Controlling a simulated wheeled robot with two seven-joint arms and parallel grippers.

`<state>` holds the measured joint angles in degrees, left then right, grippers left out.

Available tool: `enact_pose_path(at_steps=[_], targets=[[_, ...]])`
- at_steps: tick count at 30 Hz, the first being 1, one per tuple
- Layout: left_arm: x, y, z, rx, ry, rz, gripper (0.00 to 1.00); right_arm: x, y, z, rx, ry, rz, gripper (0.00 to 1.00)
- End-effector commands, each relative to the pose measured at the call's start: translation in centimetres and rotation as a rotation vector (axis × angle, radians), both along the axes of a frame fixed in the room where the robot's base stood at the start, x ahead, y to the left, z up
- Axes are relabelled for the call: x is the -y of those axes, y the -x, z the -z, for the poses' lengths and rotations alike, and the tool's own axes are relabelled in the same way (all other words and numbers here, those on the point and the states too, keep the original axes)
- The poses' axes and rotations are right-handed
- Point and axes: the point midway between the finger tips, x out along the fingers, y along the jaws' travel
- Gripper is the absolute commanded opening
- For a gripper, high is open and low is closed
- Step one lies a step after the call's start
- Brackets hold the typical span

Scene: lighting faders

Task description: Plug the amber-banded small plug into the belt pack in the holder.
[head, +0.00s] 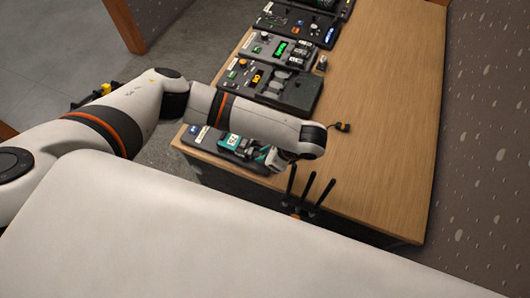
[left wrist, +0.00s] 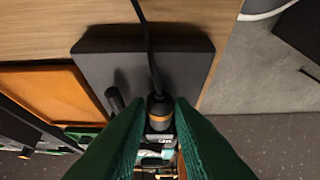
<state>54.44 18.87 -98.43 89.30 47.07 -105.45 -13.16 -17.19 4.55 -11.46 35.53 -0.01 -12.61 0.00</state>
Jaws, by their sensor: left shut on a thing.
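In the left wrist view, my left gripper (left wrist: 160,110), with green ribbed fingers, is shut on a small dark plug (left wrist: 158,104) with an amber band. A black cable runs up from the plug. Just beyond the plug is a device with a teal and pale face (left wrist: 155,152), partly hidden by the fingers; I cannot tell whether the plug touches it. In the head view, a teal belt pack (head: 232,142) with a lit display is at the table's near left, beside my left gripper (head: 272,160). The wrist partly hides this area.
Dark control consoles (head: 278,80) line the left side of the wooden table (head: 385,110). The table's right side is clear.

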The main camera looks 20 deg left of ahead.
Motion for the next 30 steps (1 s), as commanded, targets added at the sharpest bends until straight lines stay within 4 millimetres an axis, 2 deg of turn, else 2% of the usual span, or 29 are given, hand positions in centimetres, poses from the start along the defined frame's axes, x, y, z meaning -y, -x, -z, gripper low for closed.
enact_pose_path(at_steps=[1,2,6,17,20,26,27,30], targets=[[-0.2,0.0,0.0,0.0,-0.005,-0.002,0.0,0.0,0.0,0.0,0.0,0.0,0.0,0.36],[-0.2,0.0,0.0,0.0,-0.005,-0.002,0.25,0.0,0.0,0.0,0.0,0.0,0.0,0.36],[-0.2,0.0,0.0,0.0,-0.004,-0.002,0.46,0.0,0.0,0.0,0.0,0.0,0.0,0.36],[0.3,-0.1,-0.5,0.003,-0.001,-0.001,0.46,0.0,0.0,0.0,0.0,0.0,0.0,0.36],[1.1,-0.1,-1.6,0.004,0.001,-0.001,0.46,0.0,0.0,0.1,0.0,0.0,0.0,0.36],[3.6,0.1,-5.1,0.002,0.003,0.002,0.46,0.0,0.0,0.4,0.0,0.0,0.0,0.36],[4.1,0.0,-6.2,0.006,0.0,0.003,0.46,0.0,0.0,-0.1,0.0,0.0,0.0,0.36],[5.1,0.1,-7.8,0.005,-0.003,0.002,0.46,0.0,0.0,-0.6,0.0,0.0,0.0,0.36]])
